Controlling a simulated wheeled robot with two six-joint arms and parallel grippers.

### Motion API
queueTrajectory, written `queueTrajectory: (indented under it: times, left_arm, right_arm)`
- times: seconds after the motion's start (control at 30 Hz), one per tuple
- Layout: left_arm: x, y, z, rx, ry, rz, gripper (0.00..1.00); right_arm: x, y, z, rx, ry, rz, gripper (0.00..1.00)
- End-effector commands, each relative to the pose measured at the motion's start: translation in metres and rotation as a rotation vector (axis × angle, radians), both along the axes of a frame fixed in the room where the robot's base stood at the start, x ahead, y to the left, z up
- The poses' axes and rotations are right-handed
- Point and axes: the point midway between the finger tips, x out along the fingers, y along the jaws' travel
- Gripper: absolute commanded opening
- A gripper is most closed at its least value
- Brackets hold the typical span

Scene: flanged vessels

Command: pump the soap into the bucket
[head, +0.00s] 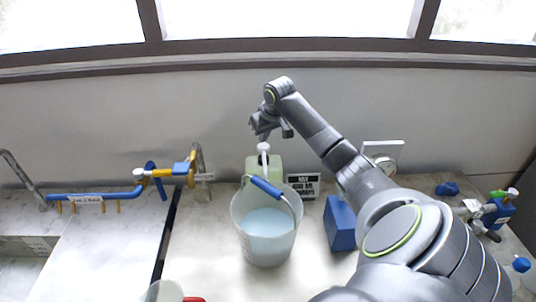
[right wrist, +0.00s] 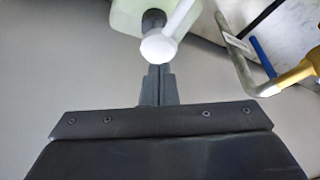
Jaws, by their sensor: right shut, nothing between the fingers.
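The soap bottle (head: 277,164) is pale green and stands upright behind the bucket, its white pump head (head: 263,148) on top. The bucket (head: 266,248) is translucent, holds pale bluish liquid and has a handle with a blue grip (head: 266,187). My right gripper (head: 264,136) is just above the pump head, pointing down, fingers shut and empty. In the right wrist view the shut fingertips (right wrist: 157,70) appear beside the white pump head (right wrist: 158,47), with the green bottle (right wrist: 126,14) beyond. I cannot tell whether they touch. The bucket hides the bottle's lower part. My left gripper is out of view.
A small sign (head: 303,185) stands right of the bottle. A blue block (head: 340,224) is right of the bucket. Blue pipework with a yellow valve (head: 160,172) is at left. A gauge (head: 384,164) is behind my right arm. A clear container (head: 163,291) is at the front edge.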

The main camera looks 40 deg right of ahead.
Motion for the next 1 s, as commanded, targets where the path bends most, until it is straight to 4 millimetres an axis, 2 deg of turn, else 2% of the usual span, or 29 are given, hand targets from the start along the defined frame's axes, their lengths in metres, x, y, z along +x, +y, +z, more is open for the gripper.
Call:
queueTrajectory:
  times: [0.57,1.0]
  left_arm:
    - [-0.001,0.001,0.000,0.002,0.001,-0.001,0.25]
    - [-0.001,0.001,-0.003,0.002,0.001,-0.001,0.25]
  right_arm:
    - [0.000,0.000,-0.001,0.000,0.000,0.000,0.00]
    - [0.000,0.000,-0.016,0.000,0.001,0.000,0.00]
